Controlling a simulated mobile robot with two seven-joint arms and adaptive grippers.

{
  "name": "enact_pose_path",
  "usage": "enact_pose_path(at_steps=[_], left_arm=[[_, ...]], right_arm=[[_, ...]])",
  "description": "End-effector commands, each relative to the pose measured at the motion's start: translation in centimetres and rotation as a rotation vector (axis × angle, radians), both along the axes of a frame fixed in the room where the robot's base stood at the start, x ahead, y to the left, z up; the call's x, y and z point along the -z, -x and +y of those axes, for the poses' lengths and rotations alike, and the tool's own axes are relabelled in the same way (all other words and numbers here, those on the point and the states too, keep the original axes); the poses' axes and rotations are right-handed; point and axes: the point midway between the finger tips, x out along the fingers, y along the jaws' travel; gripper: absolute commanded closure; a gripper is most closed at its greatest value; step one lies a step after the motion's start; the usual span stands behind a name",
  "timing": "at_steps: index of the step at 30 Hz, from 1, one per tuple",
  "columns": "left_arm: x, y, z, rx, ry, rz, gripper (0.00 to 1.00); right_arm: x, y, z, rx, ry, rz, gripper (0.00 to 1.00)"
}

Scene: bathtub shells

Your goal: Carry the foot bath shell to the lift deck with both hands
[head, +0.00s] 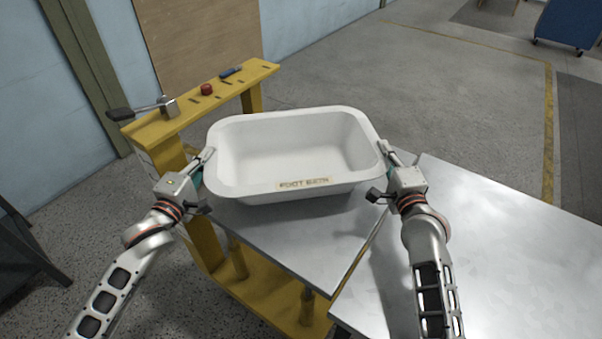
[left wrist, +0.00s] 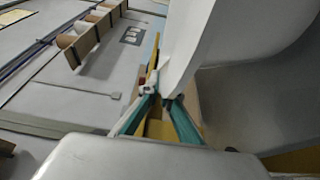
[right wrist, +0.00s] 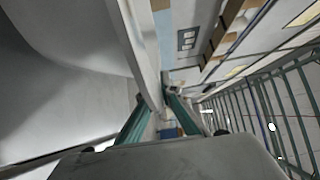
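The foot bath shell (head: 295,150) is a white, open tub with a "FOOT BATH" label on its near side. It is upright and roughly level between my grippers. My left gripper (head: 208,160) is shut on its left rim, which also shows in the left wrist view (left wrist: 190,45). My right gripper (head: 388,153) is shut on its right rim, seen between the fingers in the right wrist view (right wrist: 143,45). Below the shell is the grey metal lift deck (head: 290,245) on a yellow frame. I cannot tell whether the shell's underside touches the deck.
A yellow rail (head: 150,132) behind the deck carries a hammer-like tool (head: 150,108), a red knob (head: 207,89) and a blue item (head: 231,72). A bare metal table (head: 490,245) stands at the right. Open floor lies behind; a blue cart (head: 568,22) is far right.

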Motion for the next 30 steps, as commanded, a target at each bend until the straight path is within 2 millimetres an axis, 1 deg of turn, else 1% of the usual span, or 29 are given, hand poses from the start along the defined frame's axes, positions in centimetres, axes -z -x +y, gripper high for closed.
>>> enact_pose_path(at_steps=[6, 7, 9, 19, 22, 26, 30], left_arm=[[1.4, 0.1, 0.0, 0.001, 0.001, 0.003, 1.00], [1.6, 0.1, 0.0, 0.000, 0.000, 0.007, 0.94], [1.3, 0.1, 0.0, 0.000, -0.001, 0.006, 0.79], [1.3, 0.1, 0.0, 0.000, 0.000, 0.006, 0.79], [1.4, 0.6, 0.1, 0.000, 0.000, 0.006, 0.79], [1.5, 2.1, 0.6, 0.000, 0.000, 0.009, 0.79], [1.5, 4.7, 1.4, 0.000, 0.001, 0.010, 0.79]], right_arm=[[1.4, 0.0, 0.0, 0.000, -0.002, 0.003, 1.00], [1.6, 0.1, 0.0, 0.000, 0.000, 0.007, 0.94], [1.3, 0.1, 0.0, 0.000, -0.001, 0.006, 0.79], [1.3, 0.1, 0.0, 0.000, -0.001, 0.006, 0.79], [1.3, 0.1, 0.0, 0.000, -0.001, 0.006, 0.79], [1.3, 0.1, 0.0, 0.000, -0.001, 0.006, 0.79], [1.4, 0.1, 0.0, 0.000, -0.001, 0.006, 0.79]])
